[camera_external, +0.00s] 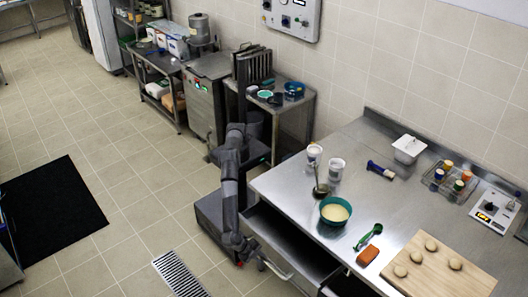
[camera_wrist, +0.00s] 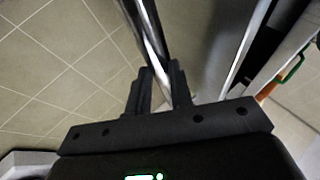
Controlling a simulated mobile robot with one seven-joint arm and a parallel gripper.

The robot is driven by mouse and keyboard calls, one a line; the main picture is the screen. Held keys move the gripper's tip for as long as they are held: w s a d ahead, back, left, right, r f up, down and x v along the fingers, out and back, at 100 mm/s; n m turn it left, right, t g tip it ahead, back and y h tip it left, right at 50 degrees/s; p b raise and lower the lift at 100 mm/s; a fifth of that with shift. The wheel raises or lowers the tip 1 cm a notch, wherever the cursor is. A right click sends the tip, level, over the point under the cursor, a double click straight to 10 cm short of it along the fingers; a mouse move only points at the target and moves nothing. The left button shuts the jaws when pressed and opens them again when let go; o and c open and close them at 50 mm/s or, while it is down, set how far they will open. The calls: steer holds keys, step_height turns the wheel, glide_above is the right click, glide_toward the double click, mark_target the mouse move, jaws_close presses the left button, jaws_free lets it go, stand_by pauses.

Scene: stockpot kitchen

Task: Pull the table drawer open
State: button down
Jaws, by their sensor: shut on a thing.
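The steel table (camera_external: 300,190) has a drawer (camera_external: 292,243) that stands pulled out, its dark interior showing below the tabletop edge. The drawer's bar handle (camera_external: 276,270) runs along its front. My gripper (camera_external: 252,262) is at the left part of this handle, low beside the table. In the wrist view, my gripper (camera_wrist: 163,72) is shut on the metal handle (camera_wrist: 150,28), which passes between the two fingers. The drawer front shows just right of the handle in that view. The contact point is partly hidden by the fingers.
A green bowl (camera_external: 335,211), a ladle, white tubs, an orange block (camera_external: 367,256) and a wooden board (camera_external: 440,270) with dough balls lie on the tabletop. A floor grate (camera_external: 180,274) and a black mat (camera_external: 50,210) lie left; the tiled floor between is clear.

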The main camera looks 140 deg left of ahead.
steer(key=shift+d, duration=1.65)
steer(key=c, duration=1.3)
jaws_free()
steer(key=v, duration=1)
steer(key=shift+d+r, duration=0.25)
steer(key=shift+r, duration=0.05)
steer(key=shift+s, duration=0.1)
